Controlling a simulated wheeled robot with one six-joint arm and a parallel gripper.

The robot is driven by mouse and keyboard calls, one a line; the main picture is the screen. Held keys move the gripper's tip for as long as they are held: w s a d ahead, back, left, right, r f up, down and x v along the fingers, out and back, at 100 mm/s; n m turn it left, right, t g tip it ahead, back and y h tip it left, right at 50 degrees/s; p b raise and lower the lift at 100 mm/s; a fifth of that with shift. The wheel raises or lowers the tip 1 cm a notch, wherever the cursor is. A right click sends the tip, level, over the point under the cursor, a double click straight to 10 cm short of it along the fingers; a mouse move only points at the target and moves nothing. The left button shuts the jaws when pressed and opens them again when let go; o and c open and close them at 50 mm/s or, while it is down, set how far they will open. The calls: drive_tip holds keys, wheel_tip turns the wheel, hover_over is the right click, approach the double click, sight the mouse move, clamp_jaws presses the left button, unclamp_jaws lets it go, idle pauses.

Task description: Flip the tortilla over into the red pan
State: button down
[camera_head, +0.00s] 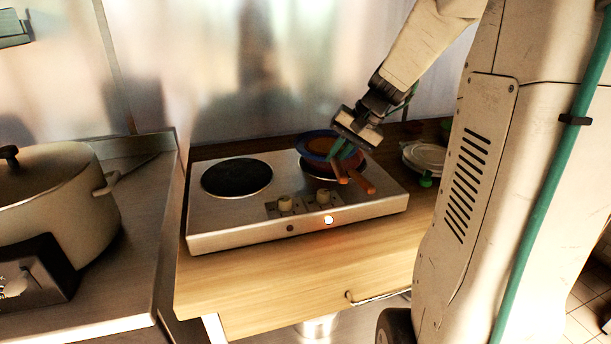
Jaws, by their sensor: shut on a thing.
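A small blue-rimmed pan (318,134) is at the right burner of the steel hot plate, with a brown-orange round surface (320,146) inside it. I cannot tell whether that surface is the tortilla. Two orange-brown handles (362,183) point toward the front right. My gripper (345,155) reaches down from the upper right, and its fingers are at the handles beside the pan. It is shut on a handle, but I cannot tell which one. The fingers hide part of the pan's right side.
The hot plate (230,235) stands on a wooden counter (260,285), with its left burner (237,177) empty and a lamp lit on its front. White plates (425,155) are to its right. A large pot (50,200) is on the steel counter at the left.

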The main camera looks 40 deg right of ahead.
drive_tip(key=d+r, duration=0.1)
drive_tip(key=d, duration=0.1)
drive_tip(key=d+r+n, duration=0.1)
drive_tip(key=d, duration=0.1)
drive_tip(key=w+d+r+n, duration=0.1)
drive_tip(key=d, duration=0.1)
drive_tip(key=shift+d+r+g+y, duration=0.15)
drive_tip(key=shift+d+g+y, duration=0.15)
drive_tip(key=shift+g, duration=0.1)
drive_tip(key=shift+w+a+f+n+g+h, duration=0.1)
drive_tip(key=shift+a+f+n+g+h, duration=0.25)
drive_tip(key=shift+g+h, duration=2.05)
drive_tip(key=shift+w+a+f+n+t+h, duration=0.15)
drive_tip(key=shift+a+f+n+h, duration=0.2)
drive_tip(key=shift+h, duration=4.45)
drive_tip(key=shift+s+a+f+n+g+h, duration=0.3)
drive_tip(key=shift+g+h, duration=0.85)
drive_tip(key=shift+h, duration=2.45)
drive_tip(key=shift+w+d+r, duration=0.1)
drive_tip(key=shift+w+r, duration=0.15)
drive_tip(key=shift+r, duration=0.05)
wheel_tip(320, 180, up, 6)
drive_tip(key=d, duration=0.2)
drive_tip(key=shift+s, duration=0.35)
